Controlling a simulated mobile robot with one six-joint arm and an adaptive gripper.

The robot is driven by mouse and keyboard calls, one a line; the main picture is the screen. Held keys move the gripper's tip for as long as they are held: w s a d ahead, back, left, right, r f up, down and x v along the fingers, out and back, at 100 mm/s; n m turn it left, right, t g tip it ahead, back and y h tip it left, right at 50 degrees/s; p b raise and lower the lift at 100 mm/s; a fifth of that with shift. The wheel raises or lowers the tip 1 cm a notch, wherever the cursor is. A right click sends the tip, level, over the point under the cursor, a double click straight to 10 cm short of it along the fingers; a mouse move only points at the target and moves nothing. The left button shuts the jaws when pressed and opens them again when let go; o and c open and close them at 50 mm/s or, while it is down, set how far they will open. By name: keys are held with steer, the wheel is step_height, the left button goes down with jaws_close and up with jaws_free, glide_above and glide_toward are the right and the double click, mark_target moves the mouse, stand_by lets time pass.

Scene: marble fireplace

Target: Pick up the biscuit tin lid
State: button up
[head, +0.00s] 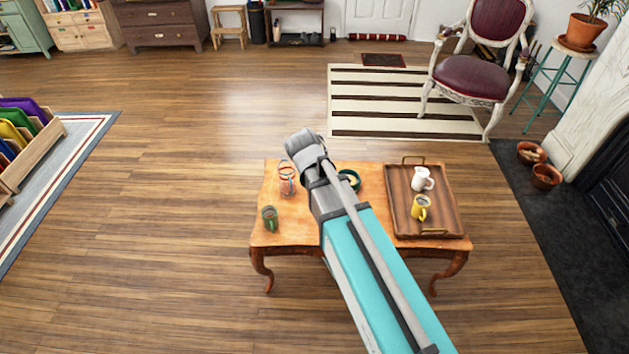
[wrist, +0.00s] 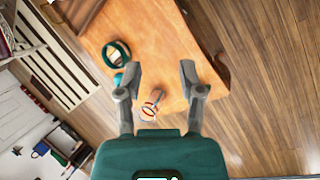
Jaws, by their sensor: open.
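A round dark green tin (head: 356,182) sits on the wooden table, partly hidden behind my arm in the head view. It also shows in the wrist view, with something pale brown inside its rim. A small teal piece (wrist: 118,79) lies beside the tin in the wrist view, partly covered by my left finger; it may be the biscuit tin lid, but I cannot tell. My gripper (wrist: 160,68) is open and empty above the table, with bare wood between its fingertips. In the head view its fingers are not clear.
A red-striped glass (head: 287,180) and a green mug (head: 270,218) stand on the table's left. A wooden tray (head: 436,222) on the right holds a white mug (head: 422,179) and a yellow mug (head: 420,207). The floor left of the table is clear.

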steer(key=s+d+r+m+y+p, duration=0.2)
steer(key=d+r+m+p, duration=0.3)
steer(key=r+p, duration=0.5)
steer(key=s+d+r+m+g+y+p, duration=0.1)
steer(key=s+d+r+m+y+p, duration=0.1)
steer(key=s+d+r+m+p, duration=0.3)
step_height(320, 180, up, 5)
steer(key=d+p, duration=0.2)
steer(key=p, duration=0.2)
steer(key=shift+s+y+p, duration=0.15)
steer(key=shift+y+p, duration=0.15)
steer(key=shift+p, duration=0.1)
steer(key=shift+f, duration=0.1)
steer(key=shift+o, duration=0.6)
